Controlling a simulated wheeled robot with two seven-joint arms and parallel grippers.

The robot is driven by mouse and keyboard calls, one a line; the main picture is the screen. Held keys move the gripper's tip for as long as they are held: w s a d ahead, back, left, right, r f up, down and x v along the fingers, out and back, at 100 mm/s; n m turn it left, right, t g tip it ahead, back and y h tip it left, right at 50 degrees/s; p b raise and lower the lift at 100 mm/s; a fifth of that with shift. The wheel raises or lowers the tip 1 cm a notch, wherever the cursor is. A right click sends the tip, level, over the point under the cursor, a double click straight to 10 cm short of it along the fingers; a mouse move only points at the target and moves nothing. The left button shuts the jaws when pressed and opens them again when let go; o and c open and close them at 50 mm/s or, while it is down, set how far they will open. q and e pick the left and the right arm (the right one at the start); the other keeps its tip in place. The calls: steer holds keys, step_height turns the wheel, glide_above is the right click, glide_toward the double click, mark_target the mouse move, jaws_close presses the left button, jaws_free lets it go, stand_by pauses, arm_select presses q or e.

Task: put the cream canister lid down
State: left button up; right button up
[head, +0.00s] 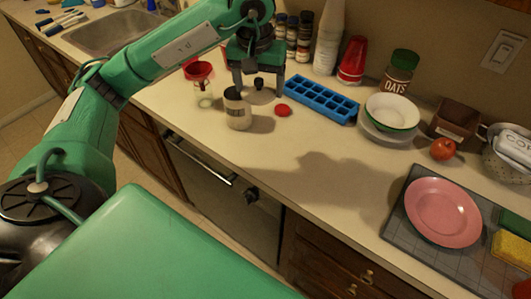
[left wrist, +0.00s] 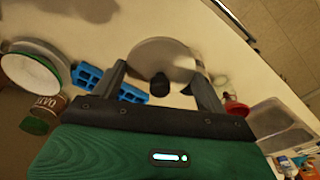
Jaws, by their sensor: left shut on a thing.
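The cream canister lid is a pale disc with a black knob. It shows best in the left wrist view (left wrist: 158,52), between the finger ends of my left gripper (left wrist: 163,84), which is shut on it. In the head view my left gripper (head: 258,82) points down over the back of the counter, and the lid's dark knob (head: 258,84) shows between its fingers. The lid's pale disc blends with the counter there, so I cannot tell whether it touches the surface. The cream canister (head: 237,110) stands upright, open-topped, just left of and in front of the gripper. My right gripper is not in view.
A red round thing (head: 283,110) lies close to the right, before a blue tray (head: 322,99). Bottles and bowls line the back. The counter's middle (head: 310,150) is clear.

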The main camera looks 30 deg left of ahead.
arm_select(q)
step_height(320, 180, down, 6)
steer(key=p, duration=0.3)
glide_above(261, 151)
steer(key=f, duration=1)
steer(key=shift+s+d, duration=0.1)
steer(key=shift+s, duration=0.25)
steer(key=shift+f, duration=2)
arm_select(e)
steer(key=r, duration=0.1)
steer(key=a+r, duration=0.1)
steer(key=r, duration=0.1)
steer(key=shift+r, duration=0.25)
arm_select(q)
steer(key=shift+f, duration=0.2)
steer(key=o, duration=1)
steer(key=shift+r, duration=0.1)
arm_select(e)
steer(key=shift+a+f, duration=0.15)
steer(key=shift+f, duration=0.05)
